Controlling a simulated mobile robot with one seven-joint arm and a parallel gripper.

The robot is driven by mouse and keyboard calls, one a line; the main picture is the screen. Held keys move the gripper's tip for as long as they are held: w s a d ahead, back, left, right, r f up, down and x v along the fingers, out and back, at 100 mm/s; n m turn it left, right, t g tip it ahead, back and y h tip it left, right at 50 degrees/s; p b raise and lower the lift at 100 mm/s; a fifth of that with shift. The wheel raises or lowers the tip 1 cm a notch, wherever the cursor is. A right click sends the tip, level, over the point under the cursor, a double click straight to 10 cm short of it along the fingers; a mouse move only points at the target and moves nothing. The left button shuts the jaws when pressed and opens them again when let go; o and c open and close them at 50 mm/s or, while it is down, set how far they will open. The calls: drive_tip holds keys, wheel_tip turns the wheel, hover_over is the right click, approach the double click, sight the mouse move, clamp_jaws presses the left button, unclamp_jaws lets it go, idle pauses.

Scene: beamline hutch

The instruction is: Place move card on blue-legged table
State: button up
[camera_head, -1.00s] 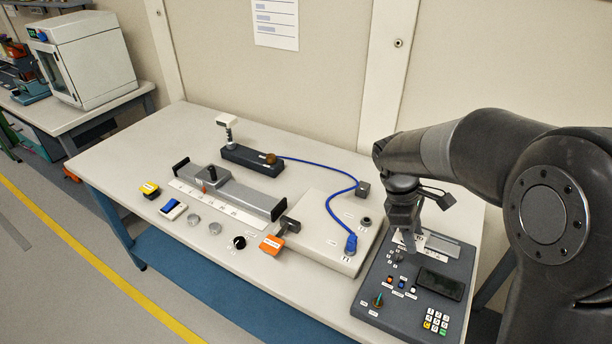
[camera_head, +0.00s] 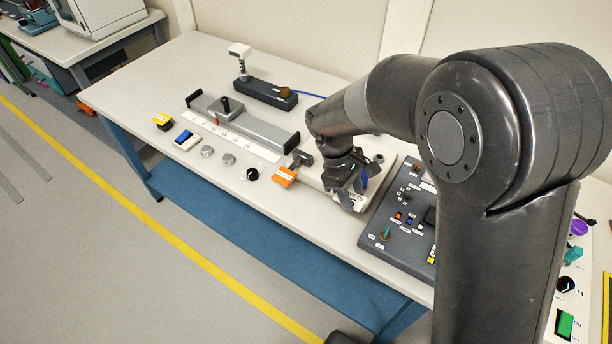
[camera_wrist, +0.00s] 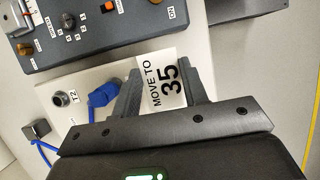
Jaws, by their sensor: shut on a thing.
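The move card (camera_wrist: 163,84) is white with black print reading "MOVE TO 35". In the wrist view it sits between the two fingers of my gripper (camera_wrist: 167,78), which is shut on it. In the head view my gripper (camera_head: 345,190) hangs over the right part of the blue-legged table (camera_head: 130,92), above a white plate beside the dark control panel. The table has a pale top and blue legs (camera_head: 124,155).
The dark control panel (camera_head: 388,235) is right of my gripper. An orange-tagged block (camera_head: 284,177), a black knob (camera_head: 252,174), grey knobs and a grey rail (camera_head: 245,122) lie to its left. A blue cable (camera_wrist: 95,103) runs near my gripper.

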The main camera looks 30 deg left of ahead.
hover_over(322, 217)
drive_tip(key=a, duration=0.1)
wheel_tip(322, 217, down, 5)
drive_tip(key=shift+a+r, duration=0.1)
drive_tip(key=shift+a, duration=0.05)
drive_tip(key=shift+f, duration=2)
drive_tip(key=shift+f, duration=0.15)
drive_tip(key=o, duration=1)
drive_tip(key=shift+c, duration=0.2)
drive_tip(key=v, duration=1.2)
drive_tip(key=shift+r, duration=0.25)
